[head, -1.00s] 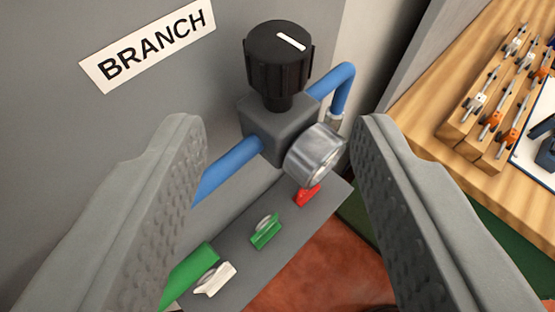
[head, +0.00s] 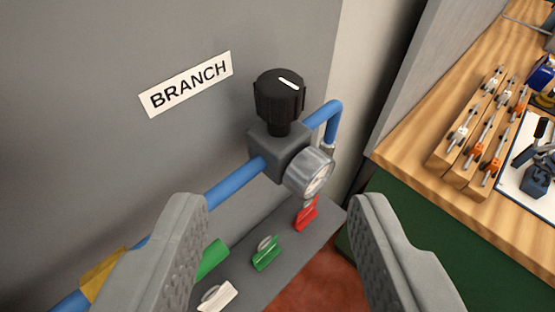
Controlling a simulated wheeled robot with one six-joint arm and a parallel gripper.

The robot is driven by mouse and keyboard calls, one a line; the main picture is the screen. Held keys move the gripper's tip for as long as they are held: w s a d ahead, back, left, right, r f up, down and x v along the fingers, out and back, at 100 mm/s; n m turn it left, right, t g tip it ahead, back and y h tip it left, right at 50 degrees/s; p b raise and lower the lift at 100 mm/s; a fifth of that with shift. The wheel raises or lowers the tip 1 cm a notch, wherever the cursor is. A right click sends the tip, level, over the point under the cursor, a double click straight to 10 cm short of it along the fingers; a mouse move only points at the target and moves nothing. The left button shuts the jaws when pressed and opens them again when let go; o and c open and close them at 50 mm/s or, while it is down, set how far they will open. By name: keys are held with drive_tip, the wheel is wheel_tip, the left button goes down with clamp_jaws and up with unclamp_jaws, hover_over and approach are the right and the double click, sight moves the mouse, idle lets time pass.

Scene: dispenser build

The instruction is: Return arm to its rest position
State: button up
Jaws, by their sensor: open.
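My gripper (head: 278,215) is open and empty, with its two grey ribbed fingers apart at the bottom of the head view. Ahead of it, beyond the fingertips, is a black knob (head: 279,98) with a white mark, on a grey regulator block (head: 280,150). A round silver gauge (head: 309,173) sits on the block's front. The fingers do not appear to touch any of these.
A blue pipe (head: 232,184) runs through the block along the grey wall, under a BRANCH label (head: 186,84). A grey ledge (head: 300,245) holds red (head: 306,215), green (head: 266,254) and white (head: 217,297) pieces. A wooden bench (head: 407,145) with tools stands right.

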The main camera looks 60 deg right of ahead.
drive_tip(key=s+a+f+n+t+y, duration=0.3)
drive_tip(key=s+f+n+t+y, duration=0.2)
drive_tip(key=s+f, duration=0.6)
drive_tip(key=s+a+f+n+t+y, duration=0.3)
drive_tip(key=s+f+n+t+y, duration=0.3)
drive_tip(key=s+f, duration=0.6)
drive_tip(key=s+n, duration=0.1)
drive_tip(key=s, duration=0.3)
drive_tip(key=shift+s+a+y, duration=0.2)
drive_tip(key=shift+a+y, duration=0.1)
drive_tip(key=shift+y, duration=0.1)
idle(1.0)
drive_tip(key=shift+o, duration=1.4)
wheel_tip(320, 180, up, 24)
drive_tip(key=m+g+h, duration=0.1)
drive_tip(key=g, duration=0.3)
hover_over(296, 85)
drive_tip(key=s+a, duration=0.2)
drive_tip(key=s, duration=1.2)
drive_tip(key=x, duration=1.1)
drive_tip(key=d+x, duration=0.1)
drive_tip(key=x, duration=0.5)
